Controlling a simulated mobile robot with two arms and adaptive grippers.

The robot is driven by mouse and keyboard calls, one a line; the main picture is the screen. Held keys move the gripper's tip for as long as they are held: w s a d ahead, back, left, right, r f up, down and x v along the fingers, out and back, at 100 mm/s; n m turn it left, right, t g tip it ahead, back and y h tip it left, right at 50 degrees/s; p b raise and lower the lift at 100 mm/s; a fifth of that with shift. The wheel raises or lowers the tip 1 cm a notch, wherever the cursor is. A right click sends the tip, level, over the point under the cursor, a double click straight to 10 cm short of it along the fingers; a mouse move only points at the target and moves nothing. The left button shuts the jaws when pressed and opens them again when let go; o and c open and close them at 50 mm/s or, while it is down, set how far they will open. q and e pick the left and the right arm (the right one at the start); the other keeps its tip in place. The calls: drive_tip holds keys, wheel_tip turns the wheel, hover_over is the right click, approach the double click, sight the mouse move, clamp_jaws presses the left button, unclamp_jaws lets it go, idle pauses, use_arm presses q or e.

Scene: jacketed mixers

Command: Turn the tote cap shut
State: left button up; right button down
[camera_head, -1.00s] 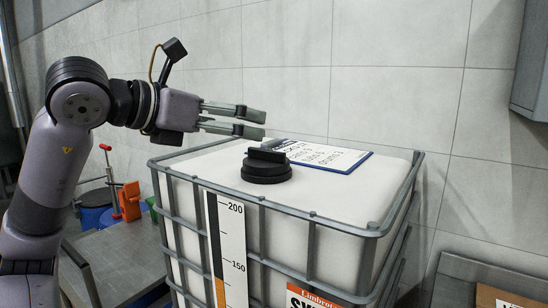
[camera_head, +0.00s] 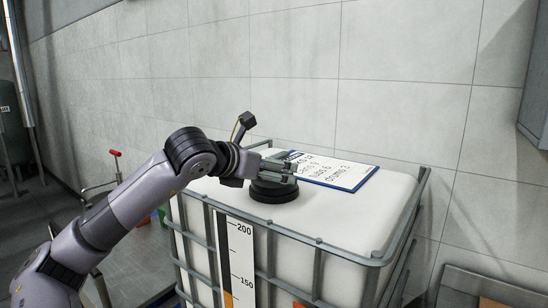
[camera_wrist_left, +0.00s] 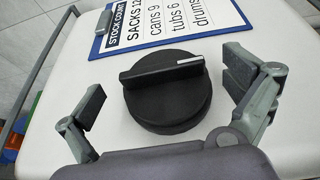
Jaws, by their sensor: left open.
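The black tote cap (camera_head: 274,192) sits on top of the white tote (camera_head: 345,215), which stands in a grey cage. In the left wrist view the cap (camera_wrist_left: 168,108) is round with a raised bar handle across it, a pale mark near the bar's right end. My left gripper (camera_head: 283,168) is at the cap, and hides part of it in the head view. In the left wrist view the left gripper (camera_wrist_left: 165,88) is open, one finger on each side of the cap, with gaps to both sides. My right gripper is not in view.
A blue clipboard with a stock count sheet (camera_head: 335,170) lies on the tote top just behind the cap. The cage's grey top rail (camera_head: 340,252) runs around the tote. A tiled wall (camera_head: 300,70) stands behind.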

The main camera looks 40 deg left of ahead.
sight(273, 169)
use_arm(q)
drive_tip(key=shift+p+x, duration=0.55)
drive_tip(key=shift+x, duration=0.55)
drive_tip(key=shift+w+a+f, duration=0.1)
drive_tip(key=shift+w+f, duration=0.1)
drive_tip(key=shift+w, duration=0.35)
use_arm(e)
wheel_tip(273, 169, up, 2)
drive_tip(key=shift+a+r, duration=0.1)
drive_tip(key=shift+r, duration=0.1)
use_arm(q)
drive_tip(key=shift+c, duration=0.2)
